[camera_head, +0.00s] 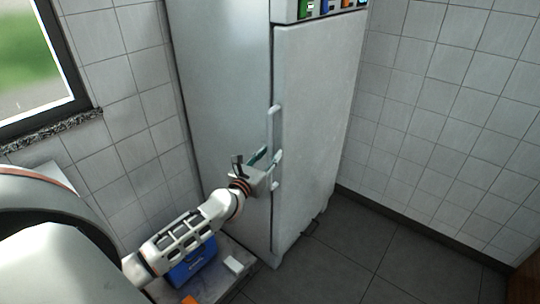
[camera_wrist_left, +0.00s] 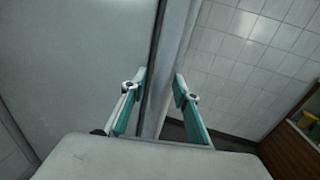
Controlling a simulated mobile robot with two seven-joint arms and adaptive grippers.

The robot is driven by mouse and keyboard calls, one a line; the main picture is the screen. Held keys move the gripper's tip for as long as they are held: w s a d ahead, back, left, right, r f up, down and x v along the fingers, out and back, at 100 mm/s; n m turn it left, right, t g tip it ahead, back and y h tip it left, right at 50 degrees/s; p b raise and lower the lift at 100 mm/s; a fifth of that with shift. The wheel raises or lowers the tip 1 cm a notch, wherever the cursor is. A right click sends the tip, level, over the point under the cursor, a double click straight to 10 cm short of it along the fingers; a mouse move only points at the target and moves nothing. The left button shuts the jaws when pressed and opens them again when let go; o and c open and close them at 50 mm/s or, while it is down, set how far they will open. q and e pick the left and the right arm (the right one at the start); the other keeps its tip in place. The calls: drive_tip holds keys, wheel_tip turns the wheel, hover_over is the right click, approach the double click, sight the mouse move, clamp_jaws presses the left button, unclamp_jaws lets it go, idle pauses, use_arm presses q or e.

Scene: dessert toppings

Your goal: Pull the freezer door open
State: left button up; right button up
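The tall pale grey freezer (camera_head: 225,95) stands against the tiled wall in the head view. Its door (camera_head: 310,120) faces right and looks closed, with a narrow dark seam along its near edge. A light vertical handle (camera_head: 276,120) runs beside that seam. My left gripper (camera_head: 269,158) is at the lower part of the handle, with one finger on each side. In the left wrist view, the two teal-padded fingers (camera_wrist_left: 158,86) are apart, with a pale vertical strip between them. Whether they touch the handle cannot be told. My right gripper is not in view.
A blue box (camera_head: 192,262) and a small white block (camera_head: 233,265) are on a low surface left of the freezer. A window (camera_head: 35,60) is at the upper left. The dark tiled floor (camera_head: 345,245) right of the freezer is clear up to the wall.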

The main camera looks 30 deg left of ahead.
use_arm(q)
drive_tip(key=shift+w, duration=0.2)
clamp_jaws()
